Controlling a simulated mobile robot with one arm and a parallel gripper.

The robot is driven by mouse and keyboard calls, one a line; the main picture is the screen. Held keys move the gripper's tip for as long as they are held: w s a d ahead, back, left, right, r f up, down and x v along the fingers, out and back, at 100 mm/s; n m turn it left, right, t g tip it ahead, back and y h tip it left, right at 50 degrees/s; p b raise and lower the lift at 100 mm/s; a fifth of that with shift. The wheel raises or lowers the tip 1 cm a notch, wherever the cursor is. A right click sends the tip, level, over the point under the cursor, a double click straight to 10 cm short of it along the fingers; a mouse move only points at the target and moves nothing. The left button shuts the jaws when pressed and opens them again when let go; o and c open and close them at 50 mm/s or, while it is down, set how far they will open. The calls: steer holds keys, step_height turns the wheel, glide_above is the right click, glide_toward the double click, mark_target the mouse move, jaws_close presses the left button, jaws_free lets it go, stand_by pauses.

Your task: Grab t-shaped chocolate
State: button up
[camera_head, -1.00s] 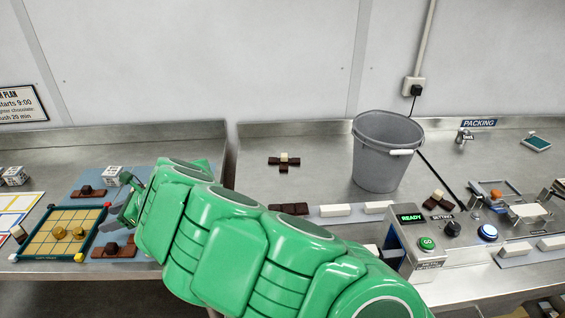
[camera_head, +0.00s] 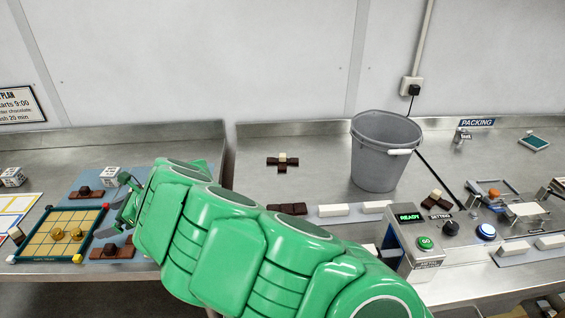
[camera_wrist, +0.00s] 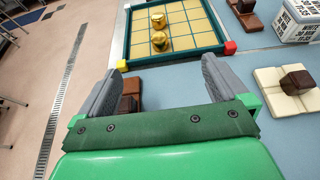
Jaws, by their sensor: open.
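My gripper (camera_wrist: 163,72) is open and empty above the blue mat, its fingers wide apart. It also shows in the head view (camera_head: 122,212) near the grid board. A brown chocolate (camera_wrist: 132,92) lies beside the left finger, partly hidden by it; its outline cannot be told there. In the head view a brown chocolate with a dark cube on top (camera_head: 110,252) lies below my gripper. Another brown piece (camera_head: 86,193) lies farther back on the mat. A white piece with a brown cube (camera_wrist: 284,88) lies right of my gripper in the wrist view.
A white printed cube (camera_wrist: 298,20) stands at the mat's far right. A grey bucket (camera_head: 386,160), a brown chocolate with a cream cube (camera_head: 283,160) and a control box (camera_head: 424,258) are on the right bench.

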steer(key=w+r+m+t, duration=0.4)
steer(key=w, duration=0.5)
steer(key=w+r+m+t, duration=0.3)
steer(key=w+r+t, duration=0.15)
steer(key=w, duration=0.35)
steer(key=w+d+r+m+t+h, duration=0.2)
steer(key=w+d+r+m+h, duration=0.15)
steer(key=w+d+m, duration=0.45)
steer(key=w+d+r+m+t+h, duration=0.2)
steer(key=w+d+m+t+h, duration=0.15)
steer(key=w+d, duration=0.45)
steer(key=w+d+f+m+g+h, duration=0.1)
steer(key=w+d+m+g+h, duration=0.1)
steer(key=w+d+m+h, duration=0.45)
steer(key=m+g+y, duration=0.2)
steer(key=m+g, duration=1)
glide_toward(282, 163)
steer(key=shift+s+a+h, duration=0.2)
steer(key=shift+a+h, duration=0.05)
steer(key=shift+a, duration=0.15)
steer(key=shift+s+f, duration=0.1)
steer(key=shift+s, duration=0.05)
step_height(282, 163, down, 2)
steer(key=shift+a+f, duration=0.1)
steer(key=shift+a, duration=0.05)
steer(key=shift+w+a+f, duration=0.15)
steer(key=shift+f, duration=1.15)
steer(key=shift+w+a+f, duration=0.15)
steer(key=shift+f, duration=1.15)
steer(key=c, duration=0.9)
